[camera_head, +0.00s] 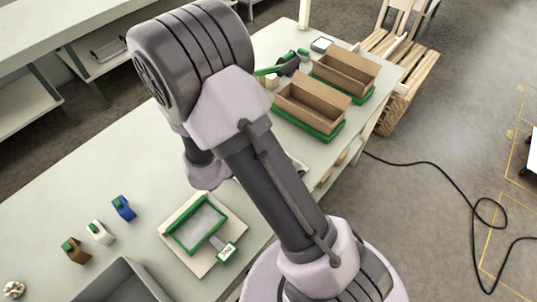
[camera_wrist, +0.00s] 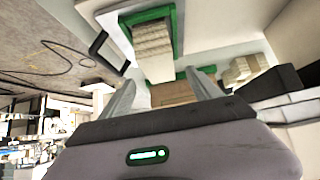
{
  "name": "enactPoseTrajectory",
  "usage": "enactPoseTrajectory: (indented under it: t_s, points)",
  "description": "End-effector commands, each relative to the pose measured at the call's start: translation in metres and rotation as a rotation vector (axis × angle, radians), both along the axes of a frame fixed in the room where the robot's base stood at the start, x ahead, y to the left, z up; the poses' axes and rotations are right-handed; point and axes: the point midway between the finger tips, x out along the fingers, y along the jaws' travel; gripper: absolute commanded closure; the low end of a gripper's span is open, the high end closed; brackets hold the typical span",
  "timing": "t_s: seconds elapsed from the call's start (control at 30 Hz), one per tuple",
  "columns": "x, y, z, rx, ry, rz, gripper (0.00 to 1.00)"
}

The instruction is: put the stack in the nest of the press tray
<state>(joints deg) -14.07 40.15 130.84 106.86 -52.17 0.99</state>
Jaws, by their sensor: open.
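Beyond the fingertips, a pale layered stack (camera_wrist: 153,50) lies against a green frame (camera_wrist: 178,32). Another pale stack (camera_wrist: 240,70) is to the right of the fingers. In the head view, a green-framed tray (camera_head: 176,240) sits on a pale board near the table's front edge, with a greyish surface inside. I cannot tell which of these is the press tray's nest. My arm hides the gripper in the head view.
Two open cardboard boxes (camera_head: 309,104) (camera_head: 345,72) stand in green trays at the table's far end. Brown, white and blue small items (camera_head: 123,207) stand left of the tray. A grey bin (camera_head: 122,284) is at the front. A black cable (camera_head: 440,170) lies on the floor.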

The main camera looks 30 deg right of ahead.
Motion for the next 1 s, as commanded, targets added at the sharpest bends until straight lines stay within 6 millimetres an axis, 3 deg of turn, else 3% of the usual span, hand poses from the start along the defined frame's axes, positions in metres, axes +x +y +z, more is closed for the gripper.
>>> enactPoseTrajectory:
  t_s: [0.03, 0.1, 0.27, 0.37, 0.47, 0.53, 0.6, 0.67, 0.7, 0.83, 0.9, 1.0]
  points:
    - [-0.003, 0.010, 0.016, 0.000, -0.001, 0.004, 0.28]
    - [-0.007, 0.021, 0.027, 0.001, -0.002, 0.002, 0.28]
    - [-0.011, 0.035, 0.040, 0.005, -0.005, 0.004, 0.28]
    - [0.012, 0.052, 0.059, 0.108, -0.083, 0.058, 0.28]
    - [0.055, 0.094, 0.119, 0.352, -0.247, 0.243, 0.28]
    - [0.062, 0.130, 0.183, 0.518, -0.330, 0.442, 0.28]
    - [0.037, 0.157, 0.242, 0.621, -0.344, 0.651, 0.28]
    - [-0.005, 0.166, 0.276, 0.650, -0.298, 0.805, 0.28]
    - [-0.035, 0.165, 0.289, 0.642, -0.249, 0.881, 0.28]
    - [-0.118, 0.140, 0.297, 0.561, -0.077, 0.969, 0.28]
    - [-0.143, 0.127, 0.295, 0.526, -0.019, 0.966, 0.28]
    - [-0.157, 0.119, 0.293, 0.505, 0.018, 0.957, 0.28]
